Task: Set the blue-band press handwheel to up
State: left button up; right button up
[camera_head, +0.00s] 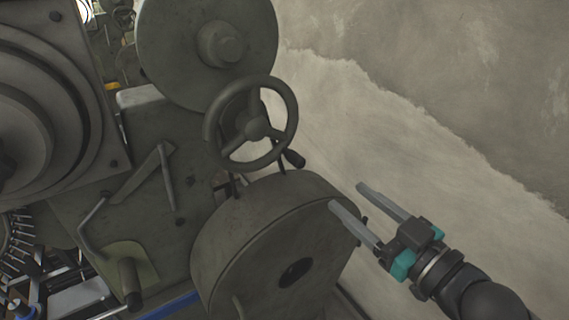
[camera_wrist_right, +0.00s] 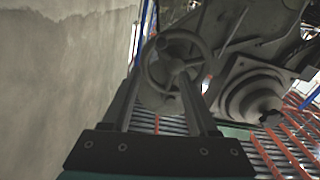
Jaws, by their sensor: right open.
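The press handwheel (camera_head: 256,127) is a dark grey three-spoked wheel with a hub and a small dark handle (camera_head: 293,158) at its lower right. It stands on the press between an upper and a lower large disc. A blue strip (camera_head: 178,304) shows low on this press. My right gripper (camera_head: 347,195) is open and empty, to the lower right of the wheel and apart from it in the head view. In the right wrist view the wheel (camera_wrist_right: 177,70) appears beyond and between the open fingers. My left gripper is not in view.
The lower disc (camera_head: 285,255) of the press lies close to my right fingers. The upper disc (camera_head: 208,45) stands above the wheel. A pale wall (camera_head: 430,90) is behind on the right, with free room before it. Levers (camera_head: 150,175) stick out at the left.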

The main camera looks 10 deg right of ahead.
aim_at(302, 165)
jog(key=x, duration=0.5)
jog(key=p+x, duration=0.1)
jog(key=x, duration=0.4)
jog(key=f+x, duration=0.1)
jog(key=x, duration=0.3)
jog(key=shift+w+a+f, duration=0.1)
jog(key=shift+w+a, duration=0.05)
jog(key=shift+w, duration=0.2)
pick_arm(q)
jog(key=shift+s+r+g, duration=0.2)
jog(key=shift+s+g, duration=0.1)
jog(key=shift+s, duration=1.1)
pick_arm(e)
jog(key=shift+w+a, duration=0.2)
jog(key=shift+w, duration=0.4)
grip_shut()
